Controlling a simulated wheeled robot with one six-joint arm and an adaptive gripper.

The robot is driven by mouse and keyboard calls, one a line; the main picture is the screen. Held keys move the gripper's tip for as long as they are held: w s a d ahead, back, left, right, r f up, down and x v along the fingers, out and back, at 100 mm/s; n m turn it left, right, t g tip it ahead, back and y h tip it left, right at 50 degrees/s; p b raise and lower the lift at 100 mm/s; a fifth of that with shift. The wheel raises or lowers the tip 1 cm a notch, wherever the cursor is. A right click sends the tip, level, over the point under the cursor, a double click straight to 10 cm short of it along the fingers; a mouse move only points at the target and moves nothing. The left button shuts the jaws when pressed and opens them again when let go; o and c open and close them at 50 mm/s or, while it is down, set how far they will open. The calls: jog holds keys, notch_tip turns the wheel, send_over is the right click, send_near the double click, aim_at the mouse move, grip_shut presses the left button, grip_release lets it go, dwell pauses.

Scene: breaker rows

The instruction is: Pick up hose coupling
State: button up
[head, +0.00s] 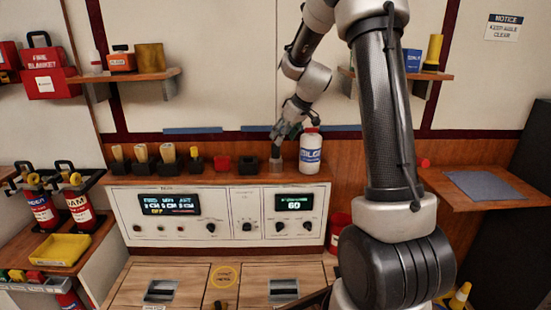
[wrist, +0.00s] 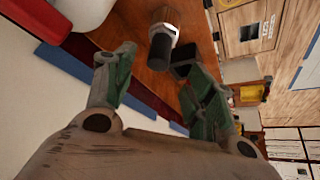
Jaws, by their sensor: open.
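The hose coupling is most likely the short dark cylinder with a silvery collar (wrist: 163,43), standing on the wooden ledge in the wrist view. In the head view it shows as a small grey piece (head: 276,166) between a black holder and a white bottle. My gripper (head: 279,134) is just above it in the head view, pointing down. In the wrist view my gripper (wrist: 157,72) has its green fingers spread and nothing between them. The coupling lies beyond the fingertips, apart from them.
The white bottle (head: 310,155) stands close to the right of the coupling. A black holder (head: 249,165) and a red one (head: 222,163) are to its left, then several holders with brushes. A control panel (head: 220,216) is below the ledge. A wall shelf (head: 125,76) is at upper left.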

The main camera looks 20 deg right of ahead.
aim_at(276, 147)
jog(key=x, duration=0.7)
jog(key=shift+w+f, duration=0.25)
jog(key=shift+w, duration=0.05)
jog(key=shift+c, duration=0.5)
grip_shut()
notch_tip(276, 147, up, 16)
dwell(0.6)
jog(key=shift+r, duration=0.1)
